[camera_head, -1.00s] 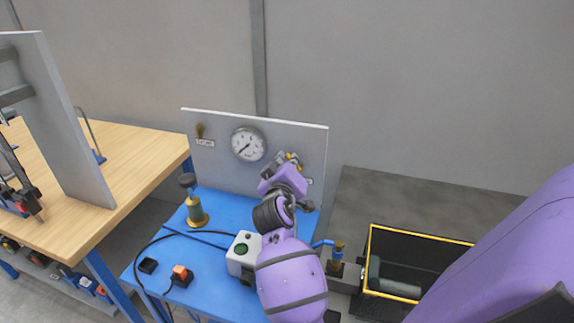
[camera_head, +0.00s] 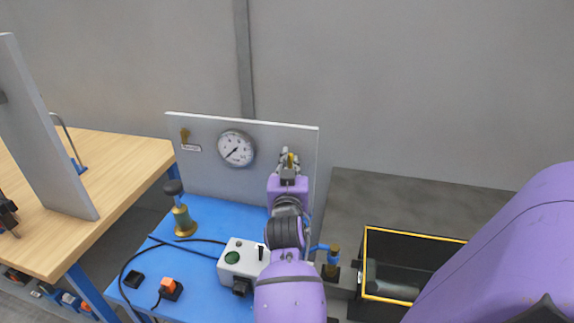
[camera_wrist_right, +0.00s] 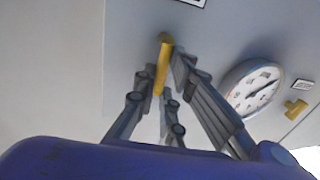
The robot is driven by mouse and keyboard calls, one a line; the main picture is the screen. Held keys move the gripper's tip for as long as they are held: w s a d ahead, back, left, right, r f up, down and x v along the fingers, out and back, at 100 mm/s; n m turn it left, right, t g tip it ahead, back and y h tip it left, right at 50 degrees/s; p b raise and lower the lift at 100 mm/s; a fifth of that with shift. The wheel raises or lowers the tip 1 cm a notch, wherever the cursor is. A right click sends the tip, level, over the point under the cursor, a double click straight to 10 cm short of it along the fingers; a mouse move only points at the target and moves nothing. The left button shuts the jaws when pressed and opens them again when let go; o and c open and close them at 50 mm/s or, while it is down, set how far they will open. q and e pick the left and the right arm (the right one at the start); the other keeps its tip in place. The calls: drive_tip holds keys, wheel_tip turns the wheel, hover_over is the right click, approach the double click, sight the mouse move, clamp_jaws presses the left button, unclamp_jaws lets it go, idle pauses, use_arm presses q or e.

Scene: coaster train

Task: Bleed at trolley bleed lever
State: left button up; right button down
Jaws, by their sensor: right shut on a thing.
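A grey upright panel (camera_head: 205,160) stands at the back of a blue trolley (camera_head: 205,215). A yellow lever (camera_head: 291,160) is at the panel's right side. My right gripper (camera_head: 289,156) is at this lever, with its fingers pointing at the panel. In the right wrist view the yellow lever (camera_wrist_right: 164,55) stands between the fingers of the right gripper (camera_wrist_right: 168,75), which is shut on it. A round white gauge (camera_head: 236,148) is left of the gripper; its needle points to the lower left. My left gripper is not in view.
A small brass valve (camera_head: 185,137) with a label sits at the panel's upper left. A brass fitting with a dark knob (camera_head: 181,212), a white control box (camera_head: 240,262) and an orange switch (camera_head: 169,286) are on the trolley. A yellow-edged black bin (camera_head: 408,239) stands right.

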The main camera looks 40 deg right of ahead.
drive_tip(key=shift+s+d, duration=0.1)
idle(0.5)
drive_tip(key=c, duration=1.9)
unclamp_jaws()
drive_tip(key=shift+o, duration=0.2)
wheel_tip(320, 180, up, 10)
